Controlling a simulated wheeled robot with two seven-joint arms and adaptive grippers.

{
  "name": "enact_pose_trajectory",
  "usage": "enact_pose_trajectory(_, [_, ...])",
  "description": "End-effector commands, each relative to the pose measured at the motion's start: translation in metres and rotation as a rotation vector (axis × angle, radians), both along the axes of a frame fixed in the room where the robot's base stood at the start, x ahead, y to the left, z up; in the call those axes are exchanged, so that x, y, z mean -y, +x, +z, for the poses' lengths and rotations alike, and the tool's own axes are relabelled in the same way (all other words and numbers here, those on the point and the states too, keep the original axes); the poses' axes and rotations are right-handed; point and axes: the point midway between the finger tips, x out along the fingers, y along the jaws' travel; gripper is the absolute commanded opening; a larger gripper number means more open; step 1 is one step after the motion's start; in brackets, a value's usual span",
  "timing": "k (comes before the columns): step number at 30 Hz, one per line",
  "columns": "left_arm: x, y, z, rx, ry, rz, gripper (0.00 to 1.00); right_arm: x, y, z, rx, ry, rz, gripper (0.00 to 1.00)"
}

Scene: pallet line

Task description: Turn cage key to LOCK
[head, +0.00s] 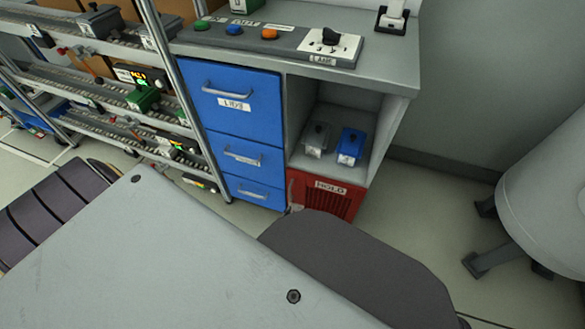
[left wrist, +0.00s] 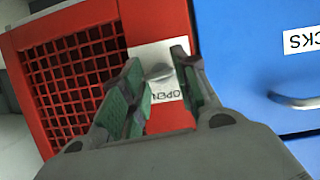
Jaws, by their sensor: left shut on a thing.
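The red cage (head: 352,200) with a "HOLD" label sits low at the right of the bench, partly hidden behind my own arm in the head view. In the left wrist view the red cage (left wrist: 30,37) shows its mesh front at the left. A white label plate (left wrist: 144,54) on its frame reads "OPEN", seen upside down. The grey cage key (left wrist: 159,71) stands in front of this plate. My left gripper (left wrist: 158,69) has its green-padded fingers on either side of the key, shut on it. The LOCK marking is not visible. My right gripper is not in view.
Blue drawers (head: 228,109) stand left of the cage; a blue drawer front (left wrist: 270,70) with a handle is close to the gripper's right. Above the cage is an open shelf with a grey box (head: 316,138) and a blue box (head: 350,146).

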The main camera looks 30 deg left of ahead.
Motion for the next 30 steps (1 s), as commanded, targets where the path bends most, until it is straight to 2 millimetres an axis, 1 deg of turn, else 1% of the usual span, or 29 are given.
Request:
enact_pose_trajectory(10, [0.0009, 0.0000, -0.0005, -0.023, 0.086, 0.000, 0.06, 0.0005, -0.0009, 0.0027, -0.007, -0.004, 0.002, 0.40])
enact_pose_trajectory(24, [0.0007, 0.0001, -0.0003, -0.024, 0.096, -0.001, 0.06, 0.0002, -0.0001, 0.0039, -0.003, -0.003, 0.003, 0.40])
enact_pose_trajectory(25, [0.0007, 0.0001, -0.0003, -0.024, 0.095, -0.001, 0.34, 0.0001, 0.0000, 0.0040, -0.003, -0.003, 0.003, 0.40])
enact_pose_trajectory(29, [0.0007, 0.0001, -0.0003, -0.023, 0.096, -0.001, 0.51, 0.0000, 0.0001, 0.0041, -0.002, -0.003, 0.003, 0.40])
enact_pose_trajectory(30, [0.0007, 0.0002, -0.0002, -0.023, 0.096, -0.001, 0.52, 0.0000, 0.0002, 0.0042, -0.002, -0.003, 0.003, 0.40])
